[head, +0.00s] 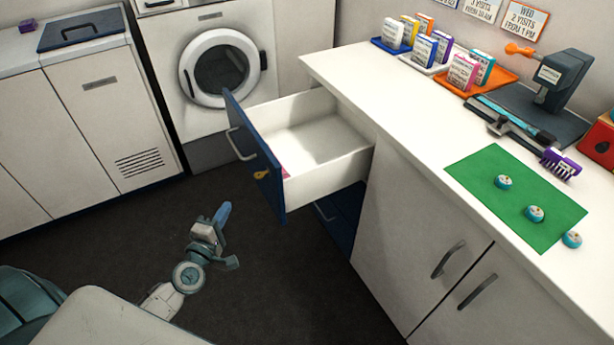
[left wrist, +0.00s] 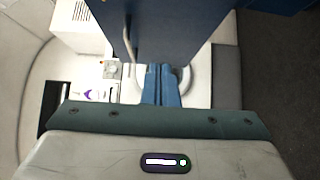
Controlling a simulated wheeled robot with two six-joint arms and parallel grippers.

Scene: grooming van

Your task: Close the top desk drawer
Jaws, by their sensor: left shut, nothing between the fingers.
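The top desk drawer (head: 320,140) is pulled well out from under the white desktop. It has a blue front (head: 270,187), white sides and a grey bar handle (head: 240,146). Its inside looks mostly empty, with a bit of something pink (head: 284,172) by the front. My left gripper (head: 224,213) is shut and empty, over the floor in front of the drawer front and apart from it. In the left wrist view its blue fingers (left wrist: 161,86) are together, with the blue drawer front (left wrist: 185,25) ahead. My right gripper is out of view.
A lower blue drawer (head: 340,222) sits under the open one. The desktop (head: 400,120) carries small boxes, an orange tray (head: 508,77), a clamp-like tool, a purple brush and a green mat (head: 505,218). A washing machine (head: 222,65) stands behind. The dark floor is clear.

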